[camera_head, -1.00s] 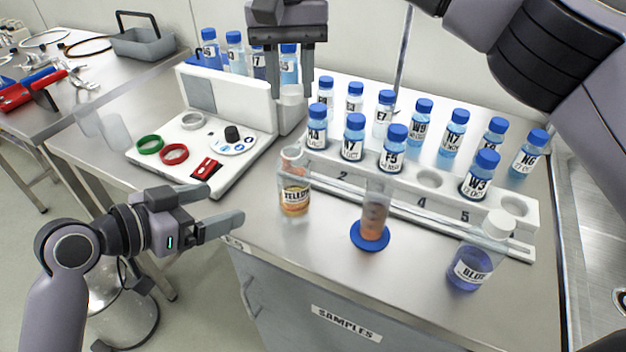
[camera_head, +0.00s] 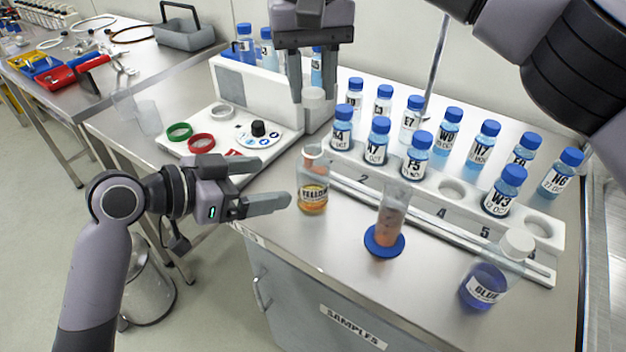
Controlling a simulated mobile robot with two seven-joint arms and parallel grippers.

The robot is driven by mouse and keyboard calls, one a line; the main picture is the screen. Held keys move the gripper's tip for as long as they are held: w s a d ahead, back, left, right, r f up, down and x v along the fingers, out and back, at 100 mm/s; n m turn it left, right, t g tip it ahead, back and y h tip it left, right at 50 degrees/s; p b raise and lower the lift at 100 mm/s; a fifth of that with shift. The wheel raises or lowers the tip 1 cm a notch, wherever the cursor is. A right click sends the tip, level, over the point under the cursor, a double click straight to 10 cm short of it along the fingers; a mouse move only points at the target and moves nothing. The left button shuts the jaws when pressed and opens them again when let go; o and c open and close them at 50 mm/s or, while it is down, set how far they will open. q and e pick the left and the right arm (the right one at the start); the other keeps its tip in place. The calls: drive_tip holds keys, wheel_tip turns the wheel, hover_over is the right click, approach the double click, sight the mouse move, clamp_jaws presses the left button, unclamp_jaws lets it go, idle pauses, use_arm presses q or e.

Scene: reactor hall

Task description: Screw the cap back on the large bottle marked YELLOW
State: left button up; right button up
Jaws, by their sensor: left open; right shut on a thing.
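The large bottle marked YELLOW (camera_head: 313,194) stands upright on the bench, with amber liquid low in it and an open neck with no cap on it. My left gripper (camera_head: 276,182) is open just left of the bottle, its fingers pointing toward it and not around it. My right gripper (camera_head: 314,92) points down behind the bottle, in front of the white device. It is shut on a white cap (camera_head: 313,99), held above and behind the bottle's neck.
A cylinder on a blue base (camera_head: 384,241) stands right of the bottle. A BLUE bottle (camera_head: 485,284) with a white cap is at the right front. A white rack (camera_head: 440,205) of blue-capped bottles lies behind. A white device (camera_head: 240,120) with coloured rings is at left.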

sight(299, 178)
use_arm(q)
drive_tip(key=x, duration=1)
drive_tip(key=shift+w+d+f, duration=0.1)
drive_tip(key=shift+d+f, duration=0.05)
drive_tip(key=shift+d, duration=0.1)
drive_tip(key=c, duration=1.5)
use_arm(e)
drive_tip(key=shift+f, duration=2.55)
drive_tip(key=shift+f, duration=0.85)
drive_tip(key=shift+f, duration=0.55)
